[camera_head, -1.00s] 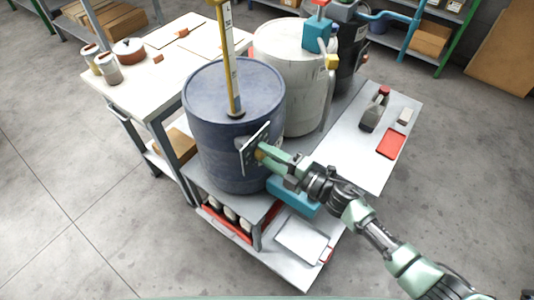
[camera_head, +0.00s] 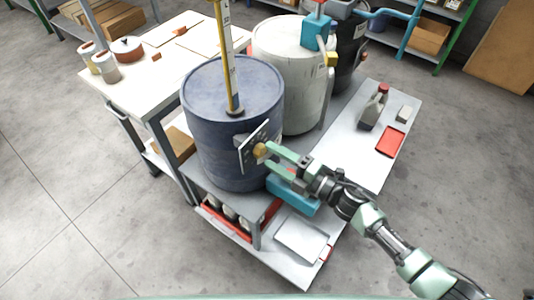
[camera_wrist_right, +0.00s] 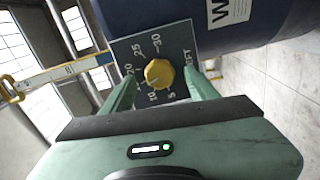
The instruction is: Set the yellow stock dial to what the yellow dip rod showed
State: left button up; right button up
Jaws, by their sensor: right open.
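The yellow stock dial (camera_head: 260,150) sits on a dark square plate on the side of the blue drum (camera_head: 225,95). In the right wrist view the yellow knob (camera_wrist_right: 158,73) shows, with 5, 10, 20, 25 and 30 around it; its exact pointing is too small to tell. My right gripper (camera_head: 274,157) is open, with its fingers either side of the knob and in front of the plate; whether they touch it I cannot tell. The yellow dip rod (camera_head: 229,60) stands upright in the drum's top, with a pale scale I cannot read. My left gripper is out of view.
A white drum (camera_head: 290,70) with a blue pump stands behind the blue drum. A white table (camera_head: 150,75) with jars is on the left.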

jog(key=v, duration=0.5)
jog(key=shift+b, duration=0.35)
